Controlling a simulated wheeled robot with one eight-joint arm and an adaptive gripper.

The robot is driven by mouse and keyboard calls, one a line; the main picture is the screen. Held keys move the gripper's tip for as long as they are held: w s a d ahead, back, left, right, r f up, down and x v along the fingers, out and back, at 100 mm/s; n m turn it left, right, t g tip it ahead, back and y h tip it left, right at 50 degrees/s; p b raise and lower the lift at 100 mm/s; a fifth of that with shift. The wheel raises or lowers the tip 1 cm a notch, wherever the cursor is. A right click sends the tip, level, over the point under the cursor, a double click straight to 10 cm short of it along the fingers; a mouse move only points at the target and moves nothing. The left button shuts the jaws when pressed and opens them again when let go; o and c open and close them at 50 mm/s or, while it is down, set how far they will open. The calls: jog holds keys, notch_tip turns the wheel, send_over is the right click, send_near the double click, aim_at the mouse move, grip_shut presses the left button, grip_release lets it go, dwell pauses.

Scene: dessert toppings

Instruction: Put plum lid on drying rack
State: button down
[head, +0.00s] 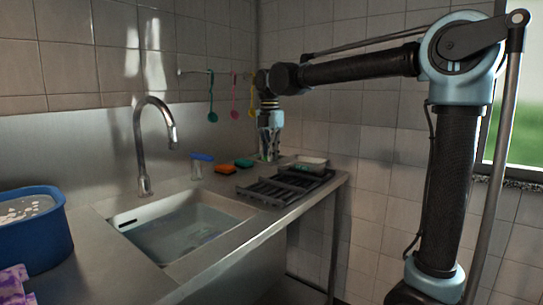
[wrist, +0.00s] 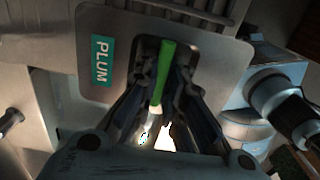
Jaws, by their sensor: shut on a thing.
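The plum lid (wrist: 125,35) is a grey plate with rounded corners and a teal PLUM label in the wrist view. My gripper (wrist: 163,85) is over the lid, its fingers closed around a green bar (wrist: 165,65) that looks like the lid's handle. In the head view my gripper (head: 268,156) points down at the back of the counter, just left of the drying rack's far end. The dark slatted drying rack (head: 272,190) lies near the counter's right end. I cannot clearly make out the lid in the head view.
A small pale tray (head: 311,162) is at the rack's far end. A blue tub (head: 38,240) is at left. Utensils hang on the wall.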

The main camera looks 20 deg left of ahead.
jog(key=shift+f, duration=5.2)
jog(key=c, duration=1.6)
grip_release()
